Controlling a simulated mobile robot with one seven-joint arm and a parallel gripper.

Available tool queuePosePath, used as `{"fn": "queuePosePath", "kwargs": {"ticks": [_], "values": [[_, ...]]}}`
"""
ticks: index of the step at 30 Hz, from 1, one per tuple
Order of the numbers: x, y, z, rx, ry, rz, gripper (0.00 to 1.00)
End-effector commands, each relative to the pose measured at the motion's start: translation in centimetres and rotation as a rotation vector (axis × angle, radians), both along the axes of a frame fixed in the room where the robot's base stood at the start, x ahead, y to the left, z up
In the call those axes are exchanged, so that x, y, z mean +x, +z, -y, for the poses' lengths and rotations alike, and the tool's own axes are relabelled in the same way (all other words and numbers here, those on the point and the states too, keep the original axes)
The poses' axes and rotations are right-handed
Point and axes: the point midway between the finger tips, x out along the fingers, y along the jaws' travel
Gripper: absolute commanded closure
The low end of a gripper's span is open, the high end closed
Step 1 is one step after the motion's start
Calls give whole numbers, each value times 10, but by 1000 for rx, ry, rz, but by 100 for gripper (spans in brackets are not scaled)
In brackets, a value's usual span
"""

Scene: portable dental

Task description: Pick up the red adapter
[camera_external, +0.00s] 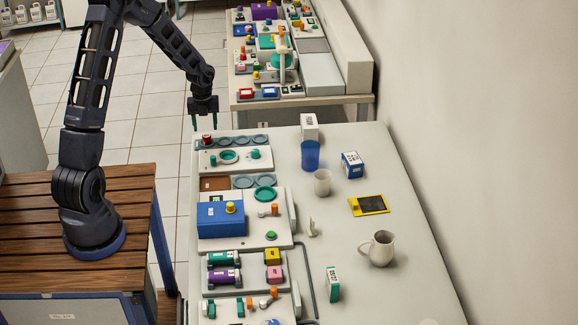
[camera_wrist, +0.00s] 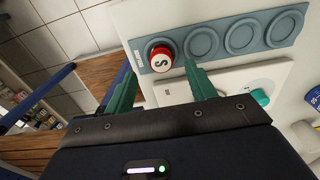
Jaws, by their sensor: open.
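The red adapter (camera_wrist: 161,58) is a short round piece with a red rim and a white top marked with a black letter. It sits in the end recess of a blue-grey holder strip (camera_wrist: 223,60) with several round recesses. In the external view the adapter (camera_external: 207,139) is at the left end of that strip, near the table's far left corner. My gripper (camera_wrist: 160,80) has green fingers spread apart and empty. In the wrist view the adapter shows just beyond and between the fingertips. In the external view my gripper (camera_external: 207,122) is above the adapter, apart from it.
A white panel (camera_external: 235,168) with green knobs lies beside the strip. A blue cup (camera_external: 310,155), a white cup (camera_external: 322,183), boxes and a white pitcher (camera_external: 378,248) stand to the right. A second crowded table (camera_external: 300,102) is behind.

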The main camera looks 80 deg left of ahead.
Motion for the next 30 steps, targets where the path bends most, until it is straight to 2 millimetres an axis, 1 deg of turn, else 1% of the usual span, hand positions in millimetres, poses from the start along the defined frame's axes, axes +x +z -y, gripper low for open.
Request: {"fn": "queuePosePath", "kwargs": {"ticks": [5, 9, 12, 19, 20, 21, 23, 24, 27, 30], "values": [[1, -17, 2, -2, -2, -1, 44], [1, -37, 2, -2, -1, -1, 44], [2, -47, 2, -1, -1, 0, 44], [1, -49, 1, 0, 0, 0, 44], [1, -49, 1, 0, 0, 0, 46], [1, -49, 1, 0, 0, 0, 54], [1, -49, 1, 0, 0, 0, 66], [1, -49, 1, 0, 0, 0, 74], [1, -49, 2, 0, 0, 0, 93], [1, -49, 1, 0, 0, 0, 93]]}}
